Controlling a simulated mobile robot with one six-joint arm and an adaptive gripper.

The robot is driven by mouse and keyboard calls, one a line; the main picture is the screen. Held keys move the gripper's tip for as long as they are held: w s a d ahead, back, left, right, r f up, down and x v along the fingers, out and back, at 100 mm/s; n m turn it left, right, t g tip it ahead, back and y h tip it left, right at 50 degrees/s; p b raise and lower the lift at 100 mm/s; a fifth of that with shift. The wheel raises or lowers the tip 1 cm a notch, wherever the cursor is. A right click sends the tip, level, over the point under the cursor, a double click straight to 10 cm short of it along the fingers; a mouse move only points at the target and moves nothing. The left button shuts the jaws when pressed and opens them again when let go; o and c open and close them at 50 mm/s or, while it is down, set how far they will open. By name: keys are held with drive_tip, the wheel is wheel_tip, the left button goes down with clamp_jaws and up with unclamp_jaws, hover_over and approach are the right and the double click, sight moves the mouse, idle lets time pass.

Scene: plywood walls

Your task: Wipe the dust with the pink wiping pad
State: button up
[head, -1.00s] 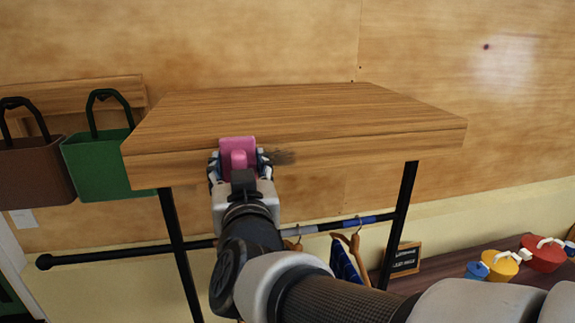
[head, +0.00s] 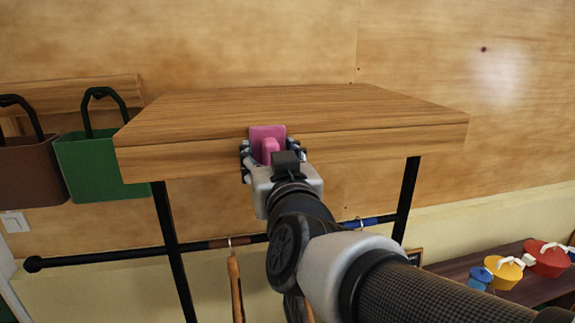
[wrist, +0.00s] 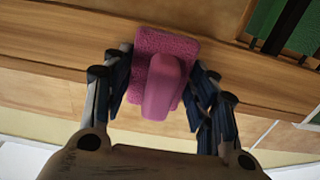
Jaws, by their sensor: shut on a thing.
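The pink wiping pad (head: 266,132) with its raised handle is against the front edge of the wooden shelf (head: 350,104). My gripper (head: 271,155) is shut on the pad's handle. In the wrist view, the fingers of my gripper (wrist: 160,82) stand on both sides of the handle, and the pad (wrist: 180,48) lies flat toward the wood. No dust shows on the shelf now; the wood behind the pad and gripper is hidden, so I cannot tell whether dust is there.
Green (head: 92,165) and brown (head: 30,170) bins hang at the left. Below the shelf runs a black rail (head: 110,258) with hangers (head: 236,285). Colourful pots (head: 505,272) stand on a low bench at the right. The shelf top is bare.

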drive_tip(key=d+b, duration=0.1)
drive_tip(key=b, duration=0.1)
drive_tip(key=w+d+b, duration=0.1)
drive_tip(key=d+b, duration=0.1)
drive_tip(key=b, duration=0.1)
drive_tip(key=d+b, duration=0.2)
drive_tip(key=b, duration=0.1)
drive_tip(key=shift+w, duration=0.25)
drive_tip(key=shift+s, duration=0.1)
idle(0.4)
drive_tip(key=shift+p+v, duration=0.85)
drive_tip(key=shift+v, duration=2)
